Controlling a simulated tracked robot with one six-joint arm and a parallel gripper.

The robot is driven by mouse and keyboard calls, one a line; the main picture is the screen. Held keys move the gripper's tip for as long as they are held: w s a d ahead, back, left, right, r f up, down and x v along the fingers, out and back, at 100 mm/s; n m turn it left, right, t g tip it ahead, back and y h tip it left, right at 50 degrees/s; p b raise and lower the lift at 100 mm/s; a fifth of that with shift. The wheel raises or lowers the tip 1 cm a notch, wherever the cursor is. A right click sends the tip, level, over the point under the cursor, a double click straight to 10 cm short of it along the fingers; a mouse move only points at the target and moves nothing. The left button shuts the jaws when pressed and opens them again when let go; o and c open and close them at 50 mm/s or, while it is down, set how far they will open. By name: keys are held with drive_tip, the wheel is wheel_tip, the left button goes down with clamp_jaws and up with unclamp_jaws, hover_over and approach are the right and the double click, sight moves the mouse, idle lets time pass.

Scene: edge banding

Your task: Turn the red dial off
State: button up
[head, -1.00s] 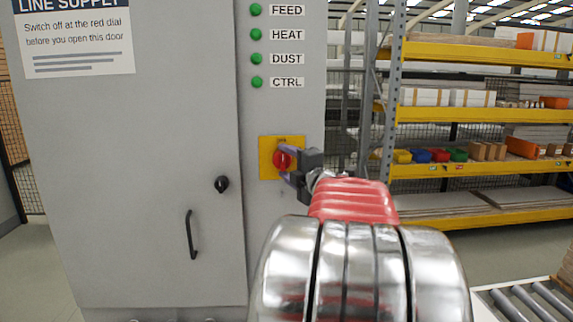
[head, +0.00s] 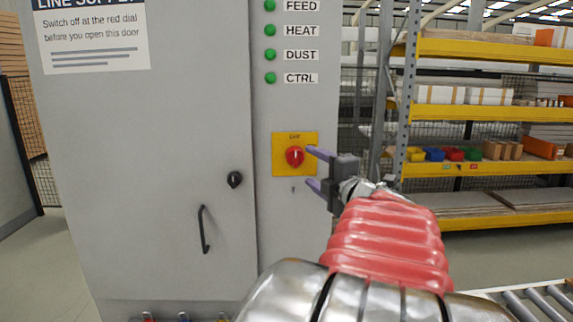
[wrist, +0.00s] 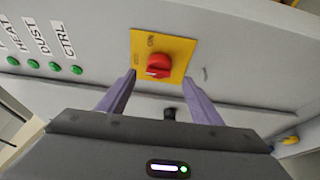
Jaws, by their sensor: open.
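The red dial (head: 295,157) sits on a yellow plate (head: 281,168) on the grey cabinet. Its white mark points up in the head view, towards a small label at the plate's top. In the wrist view the red dial (wrist: 159,66) has its mark at the left, near a label that seems to read OFF; another label above reads ON. My gripper (head: 312,168) is open and empty, just right of the plate in the head view. In the wrist view its two purple fingers spread either side below the dial, apart from it.
Green lamps (head: 270,42) labelled FEED, HEAT, DUST and CTRL run above the plate. The cabinet door (head: 150,180) has a black lock (head: 235,179) and a handle (head: 204,229). Yellow shelving (head: 480,170) stands at the right, above a roller conveyor (head: 540,298).

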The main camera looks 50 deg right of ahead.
drive_tip(key=v, duration=0.6)
drive_tip(key=shift+w, duration=0.15)
idle(0.3)
drive_tip(key=w+a+r+m+t+h, duration=0.1)
drive_tip(key=w+a+r+m, duration=0.55)
drive_tip(key=w, duration=0.25)
drive_tip(key=w+a+r+m, duration=0.5)
drive_tip(key=w+a+m, duration=0.15)
drive_tip(key=w, duration=0.25)
drive_tip(key=a+f+m+g+y, duration=0.1)
drive_tip(key=a+f+g+y, duration=0.15)
drive_tip(key=a+f, duration=0.7)
drive_tip(key=s+a+f+g+y, duration=0.3)
drive_tip(key=s+a+f+g, duration=0.1)
drive_tip(key=s+a+f, duration=0.5)
drive_tip(key=s+a+f+n+g+y, duration=0.1)
drive_tip(key=s+a+f+g+y, duration=0.2)
drive_tip(key=s+a+f, duration=0.6)
drive_tip(key=a+f+g, duration=0.2)
drive_tip(key=a+f, duration=0.1)
drive_tip(key=f, duration=0.3)
drive_tip(key=shift+s+a+f, duration=0.25)
drive_tip(key=shift+s+a, duration=0.1)
drive_tip(key=shift+a, duration=0.05)
